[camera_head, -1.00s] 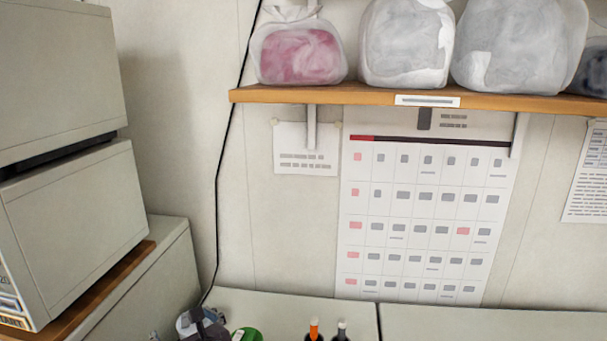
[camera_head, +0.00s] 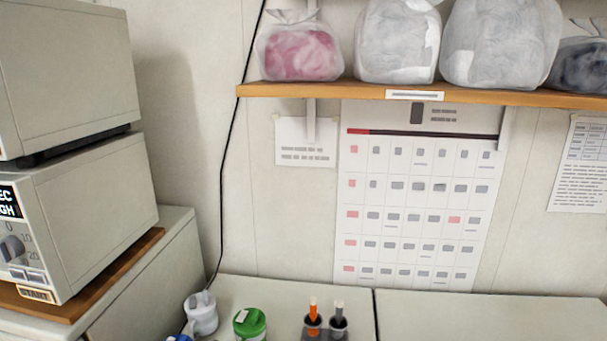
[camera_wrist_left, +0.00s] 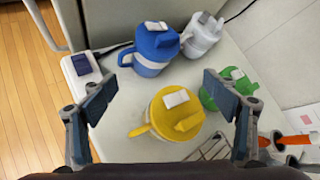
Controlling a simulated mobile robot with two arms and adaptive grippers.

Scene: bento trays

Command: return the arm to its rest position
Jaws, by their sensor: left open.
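My left gripper (camera_wrist_left: 160,112) is open and empty in the left wrist view, its two fingers spread wide. Beyond and between the fingers, a yellow-lidded jug (camera_wrist_left: 168,118) stands on the pale counter. A blue jug (camera_wrist_left: 152,50) stands behind it, with a white jug (camera_wrist_left: 202,35) farther back. A green-lidded jug (camera_wrist_left: 228,92) is partly hidden behind the right-hand finger. In the head view neither gripper shows. The white jug (camera_head: 202,314) and the green-lidded jug (camera_head: 249,323) show at the bottom edge there.
Stacked white appliances (camera_head: 75,215) stand at left on a wooden board. A wooden shelf (camera_head: 350,90) holds several bags above a wall calendar (camera_head: 415,200). The right counter (camera_head: 490,315) looks clear.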

